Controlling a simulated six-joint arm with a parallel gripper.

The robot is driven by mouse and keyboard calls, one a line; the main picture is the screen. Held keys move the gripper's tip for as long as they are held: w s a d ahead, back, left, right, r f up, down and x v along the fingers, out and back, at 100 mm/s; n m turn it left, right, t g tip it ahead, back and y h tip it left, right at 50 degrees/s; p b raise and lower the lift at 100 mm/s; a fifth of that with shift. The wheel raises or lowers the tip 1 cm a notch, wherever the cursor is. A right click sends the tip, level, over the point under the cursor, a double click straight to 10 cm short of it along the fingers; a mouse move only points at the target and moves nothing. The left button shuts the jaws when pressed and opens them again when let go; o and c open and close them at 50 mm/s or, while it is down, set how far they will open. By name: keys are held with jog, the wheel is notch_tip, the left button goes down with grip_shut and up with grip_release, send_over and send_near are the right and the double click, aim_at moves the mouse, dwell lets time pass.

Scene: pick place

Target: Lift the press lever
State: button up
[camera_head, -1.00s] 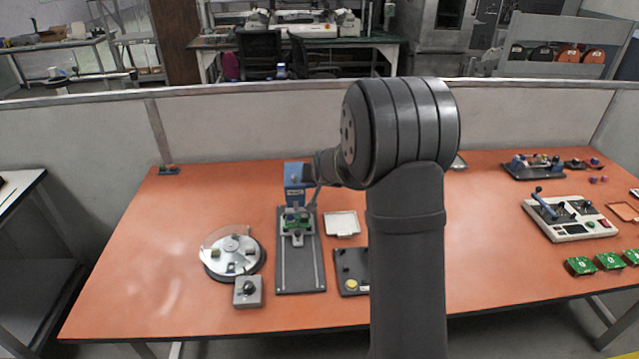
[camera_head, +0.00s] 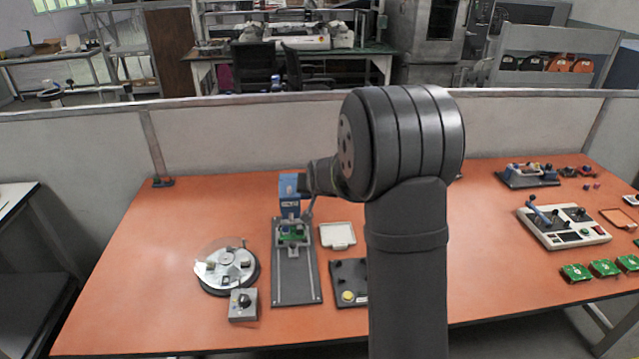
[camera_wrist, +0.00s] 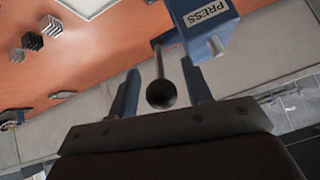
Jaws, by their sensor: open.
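The blue press (camera_head: 289,194) stands at the back end of a dark base plate on the orange table. In the wrist view its blue head (camera_wrist: 205,18) bears the word PRESS. The lever is a thin rod ending in a dark round knob (camera_wrist: 161,95). My gripper (camera_wrist: 160,92) is open, with one finger on each side of the knob. Gaps show between the knob and both fingers, and I see no contact. In the head view the lever rod (camera_head: 308,209) shows just below my gripper (camera_head: 304,186), whose fingers are too small to make out.
A green board (camera_head: 292,233) sits in the press fixture. A round dial device (camera_head: 227,268) and a grey knob box (camera_head: 243,305) lie left. A white tray (camera_head: 338,235) and a dark panel (camera_head: 348,292) lie right, the panel partly hidden by my arm. A grey partition (camera_head: 240,130) stands behind.

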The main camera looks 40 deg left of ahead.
jog(key=v, duration=1.5)
jog(key=shift+r, duration=0.3)
jog(key=shift+d, duration=0.1)
jog(key=x, duration=1.7)
jog(key=shift+f, duration=0.25)
